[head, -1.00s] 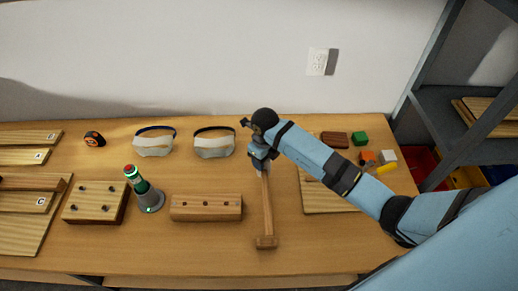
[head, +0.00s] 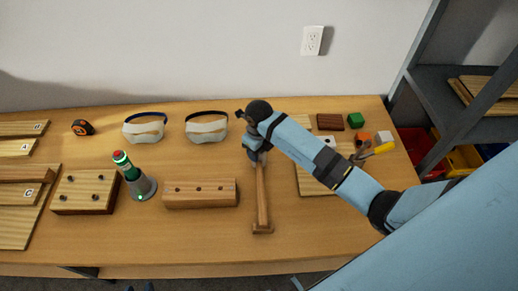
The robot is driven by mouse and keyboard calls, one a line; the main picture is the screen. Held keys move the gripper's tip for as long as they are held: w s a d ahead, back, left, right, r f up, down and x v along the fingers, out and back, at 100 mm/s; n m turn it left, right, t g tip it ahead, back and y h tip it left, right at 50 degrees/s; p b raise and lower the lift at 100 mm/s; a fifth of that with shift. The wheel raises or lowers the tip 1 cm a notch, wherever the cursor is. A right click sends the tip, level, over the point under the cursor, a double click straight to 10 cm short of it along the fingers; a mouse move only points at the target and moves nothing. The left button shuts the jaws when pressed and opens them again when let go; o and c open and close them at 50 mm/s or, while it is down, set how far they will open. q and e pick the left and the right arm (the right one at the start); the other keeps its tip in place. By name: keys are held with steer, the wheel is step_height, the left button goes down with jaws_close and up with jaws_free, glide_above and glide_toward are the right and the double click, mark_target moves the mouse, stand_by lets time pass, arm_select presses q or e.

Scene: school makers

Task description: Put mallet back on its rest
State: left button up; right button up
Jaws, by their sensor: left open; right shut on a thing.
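The wooden mallet (head: 262,195) is in my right gripper (head: 257,153), which is shut on the upper end of its handle. The mallet's head (head: 263,228) points toward the table's front edge. I cannot tell whether the head touches the table. A wooden block with holes (head: 200,194) lies just left of the mallet, apart from it. A block with dark pegs (head: 84,192) is farther left. I cannot tell which piece is the rest.
A green bottle-like item in a grey holder (head: 142,187) stands between the blocks. Two goggles (head: 207,127) and a tape measure (head: 83,127) lie at the back. A board (head: 318,183), tools and small coloured blocks (head: 355,120) are under and beyond my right arm. Shelves (head: 465,110) stand right.

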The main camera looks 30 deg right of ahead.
steer(key=shift+f+b, duration=0.3)
steer(key=shift+f, duration=0.15)
stand_by(0.4)
steer(key=o, duration=1.3)
steer(key=shift+o, duration=0.2)
steer(key=shift+r, duration=0.1)
step_height(320, 180, up, 14)
steer(key=b, duration=0.1)
